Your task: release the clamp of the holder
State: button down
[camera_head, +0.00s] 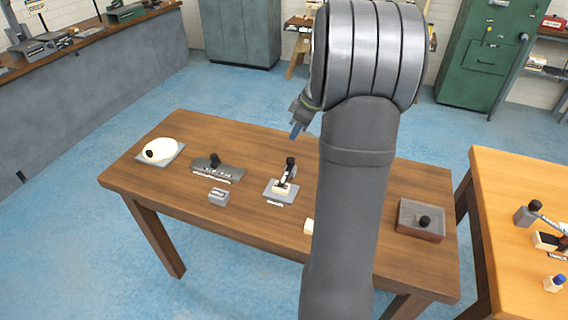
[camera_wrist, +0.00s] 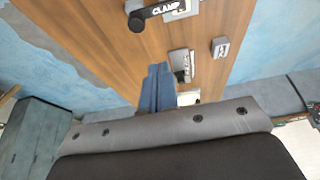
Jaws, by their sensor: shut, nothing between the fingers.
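The holder (camera_head: 270,194) is a small grey base near the middle of the brown table, with a pale block on it. Its clamp lever (camera_head: 290,168) stands up from the base and ends in a black knob. In the wrist view the black lever (camera_wrist: 150,12) shows at the top edge beside a plate lettered "CLAMP" (camera_wrist: 168,8); the rest is cut off. My gripper (camera_head: 297,131) is raised above the table, apart from the holder, which lies below it in the head view. Its blue fingers (camera_wrist: 157,88) are shut and empty.
A grey device with a black knob (camera_head: 215,167) and a small grey block (camera_head: 218,196) lie left of the holder. A white oval piece on a plate (camera_head: 167,148) is farther left. A tray (camera_head: 408,230) is at the right. My arm hides part of the table.

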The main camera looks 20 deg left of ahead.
send_over(286, 171)
jog(key=s+a, duration=0.2)
jog(key=s, duration=0.1)
notch_tip(286, 171, down, 6)
jog(key=shift+r, duration=0.1)
jog(key=x, duration=1)
jog(key=shift+d, duration=2.15)
